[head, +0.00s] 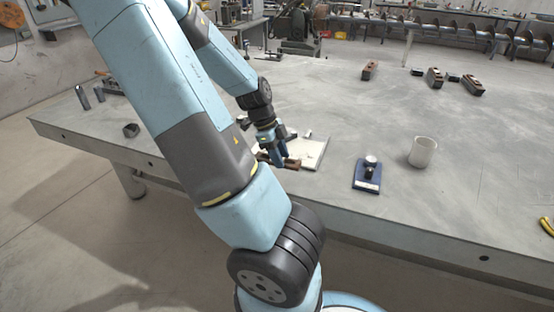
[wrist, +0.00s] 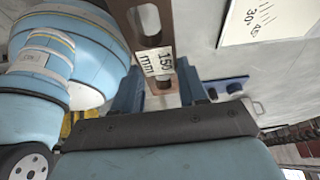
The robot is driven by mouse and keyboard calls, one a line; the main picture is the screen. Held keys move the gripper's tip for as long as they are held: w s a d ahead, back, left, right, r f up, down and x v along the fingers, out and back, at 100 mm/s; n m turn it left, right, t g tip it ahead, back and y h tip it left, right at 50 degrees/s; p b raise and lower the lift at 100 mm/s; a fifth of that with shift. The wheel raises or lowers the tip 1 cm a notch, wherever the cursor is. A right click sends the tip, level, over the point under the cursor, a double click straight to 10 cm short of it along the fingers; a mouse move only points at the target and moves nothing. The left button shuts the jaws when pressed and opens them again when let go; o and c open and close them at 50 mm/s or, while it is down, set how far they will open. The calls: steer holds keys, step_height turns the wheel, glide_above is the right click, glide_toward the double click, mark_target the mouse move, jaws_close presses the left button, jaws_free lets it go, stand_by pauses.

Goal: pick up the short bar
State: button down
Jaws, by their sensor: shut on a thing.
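My gripper (head: 280,160) is low over the near part of the table in the head view. It is shut on a rusty brown bar (head: 292,163), the short bar. In the wrist view the bar (wrist: 150,22) runs between the two blue fingers of my gripper (wrist: 162,88). It has an oblong slot and a white label reading 150 mm. The bar's far end runs out of the wrist picture at the top. I cannot tell whether the bar touches the surface below it.
A pale board (head: 314,152) lies beside the gripper. A blue-based device (head: 367,177) and a whitish cup (head: 423,152) stand to the right. Several brown blocks, one here (head: 369,71), stand farther back. Dark small parts (head: 131,130) lie at left. The table's middle is clear.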

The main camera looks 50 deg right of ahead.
steer(key=s+a+r, duration=0.3)
steer(key=s+a, duration=0.1)
steer(key=s, duration=0.3)
steer(key=shift+r, duration=0.25)
steer(key=shift+s, duration=0.15)
